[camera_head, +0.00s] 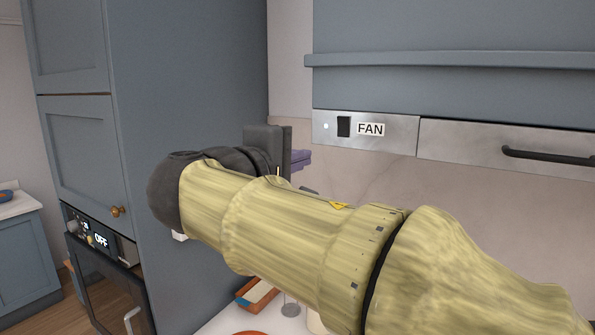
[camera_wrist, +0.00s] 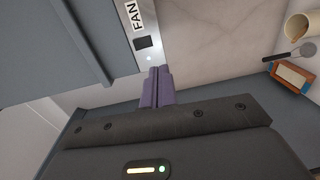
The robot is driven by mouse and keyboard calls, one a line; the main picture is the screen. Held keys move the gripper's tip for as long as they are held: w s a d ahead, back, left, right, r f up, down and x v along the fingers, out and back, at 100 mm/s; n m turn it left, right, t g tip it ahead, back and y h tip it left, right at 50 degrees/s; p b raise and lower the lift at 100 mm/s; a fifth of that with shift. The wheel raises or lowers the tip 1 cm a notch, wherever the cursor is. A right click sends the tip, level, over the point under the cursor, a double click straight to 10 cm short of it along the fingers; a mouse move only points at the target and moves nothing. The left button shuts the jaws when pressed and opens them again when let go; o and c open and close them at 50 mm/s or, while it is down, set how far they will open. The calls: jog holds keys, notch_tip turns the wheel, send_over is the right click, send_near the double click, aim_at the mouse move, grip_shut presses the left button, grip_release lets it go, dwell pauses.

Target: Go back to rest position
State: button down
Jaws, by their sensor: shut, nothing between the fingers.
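My gripper (camera_wrist: 157,86) shows in the wrist view with its purple fingers shut together and nothing between them. In the head view its purple fingers (camera_head: 300,159) poke out past the dark wrist, below and left of the fan panel (camera_head: 330,127). My arm stretches across the lower middle of the head view and hides much of the counter. The fan panel has a black switch (camera_head: 344,127) and a FAN label, and a small white light beside the switch. In the wrist view the fan switch (camera_wrist: 146,42) is just above the fingertips, apart from them.
A tall blue cabinet (camera_head: 190,100) stands at the left, with an oven (camera_head: 110,270) reading OFF. A drawer-like front with a black handle (camera_head: 550,156) is at the right. An orange-brown box (camera_wrist: 291,78), a utensil (camera_wrist: 290,54) and a cup (camera_wrist: 300,27) are on the counter.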

jog(key=shift+w, duration=0.15)
jog(key=shift+f, duration=0.1)
jog(key=d+f+m+g+y, duration=0.15)
jog(key=d+f+g, duration=0.25)
jog(key=f, duration=0.9)
jog(key=d+f+n+g+y, duration=0.15)
jog(key=d+f+g, duration=0.3)
jog(key=f, duration=0.85)
jog(key=s+d+f+m+g+y, duration=0.2)
jog(key=s+f+m, duration=0.4)
jog(key=f, duration=0.3)
jog(key=s+d+f+m+g+y, duration=0.1)
jog(key=s+d+f+m+y, duration=0.2)
jog(key=f, duration=0.7)
jog(key=s+d+m, duration=0.2)
jog(key=s, duration=0.1)
jog(key=shift+f+m+g+y, duration=0.2)
jog(key=shift+m+g+y, duration=0.15)
jog(key=shift+m+y, duration=0.05)
jog(key=shift+d, duration=0.1)
jog(key=shift+s, duration=0.15)
